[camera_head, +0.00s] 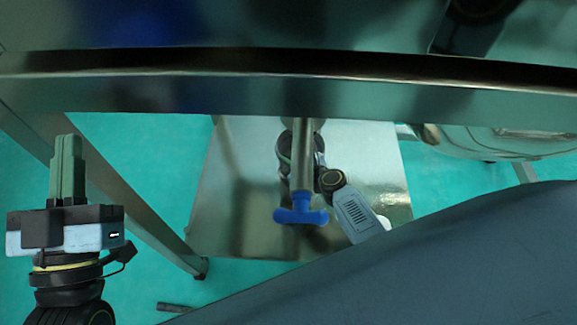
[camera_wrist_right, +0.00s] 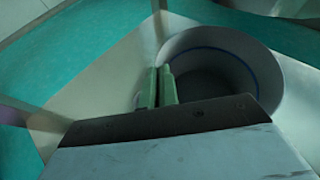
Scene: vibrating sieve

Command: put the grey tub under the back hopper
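The grey tub (camera_wrist_right: 262,75) shows in the right wrist view as a round, open vessel with a thin blue line inside its wall. The two green fingers of my right gripper (camera_wrist_right: 160,87) are close together at its left rim, with the wall seemingly between them. In the head view my right wrist is below the steel frame; its fingertips are hidden and I cannot clearly make out the tub. My left gripper (camera_head: 68,165) is at the left, pointing up, fingers together and empty. A steel outlet pipe (camera_head: 302,160) with a blue handle (camera_head: 301,216) hangs down in the middle; I cannot tell which hopper it serves.
A steel frame beam (camera_head: 250,95) crosses above, with a leg (camera_head: 150,215) at the left. A shiny metal plate (camera_head: 235,190) lies below the pipe. A rounded steel body (camera_head: 495,142) is at the right. Green floor (camera_head: 150,150) shows around the plate.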

